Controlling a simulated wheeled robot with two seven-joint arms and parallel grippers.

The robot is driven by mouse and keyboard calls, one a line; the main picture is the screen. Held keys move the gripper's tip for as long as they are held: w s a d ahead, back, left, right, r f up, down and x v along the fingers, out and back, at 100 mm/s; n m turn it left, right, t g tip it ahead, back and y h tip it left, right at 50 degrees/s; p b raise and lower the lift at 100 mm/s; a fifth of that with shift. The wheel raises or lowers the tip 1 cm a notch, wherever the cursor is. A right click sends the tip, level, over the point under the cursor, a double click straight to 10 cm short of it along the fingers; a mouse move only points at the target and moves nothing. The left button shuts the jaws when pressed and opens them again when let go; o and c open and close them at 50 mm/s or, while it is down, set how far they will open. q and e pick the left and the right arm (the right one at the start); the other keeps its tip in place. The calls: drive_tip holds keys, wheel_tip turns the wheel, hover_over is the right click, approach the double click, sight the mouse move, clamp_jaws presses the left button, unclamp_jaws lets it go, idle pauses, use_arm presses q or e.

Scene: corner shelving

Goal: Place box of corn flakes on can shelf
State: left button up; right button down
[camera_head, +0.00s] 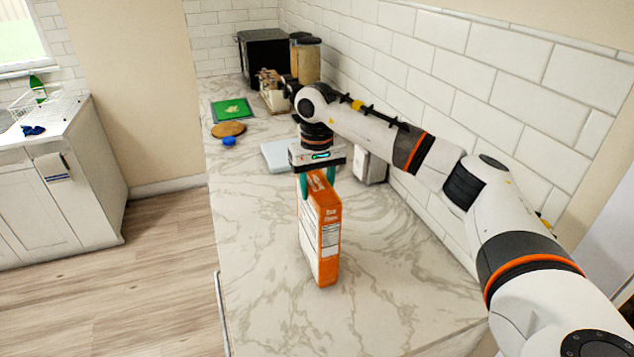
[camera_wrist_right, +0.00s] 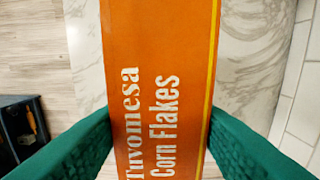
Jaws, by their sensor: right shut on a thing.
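The orange and white box of corn flakes (camera_head: 325,232) stands upright near the middle of the marble counter in the head view. My right gripper (camera_head: 318,184) is shut on its top end from above. In the right wrist view the orange box top (camera_wrist_right: 160,70) with the words "Corn Flakes" lies between the two green fingers of the right gripper (camera_wrist_right: 158,150). I cannot tell whether the box's bottom touches the counter. The can shelf is not in view. My left gripper is not in view.
The marble counter (camera_head: 255,250) is bare around the box. Farther back are a green board (camera_head: 231,110), a round wooden board (camera_head: 228,129), a blue lid (camera_head: 229,141), jars (camera_head: 306,62) and a black appliance (camera_head: 263,55). A tiled wall (camera_head: 450,75) runs along the right.

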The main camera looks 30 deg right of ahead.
drive_tip(key=shift+f, duration=0.1)
drive_tip(key=c, duration=0.7)
unclamp_jaws()
drive_tip(key=shift+a, duration=0.1)
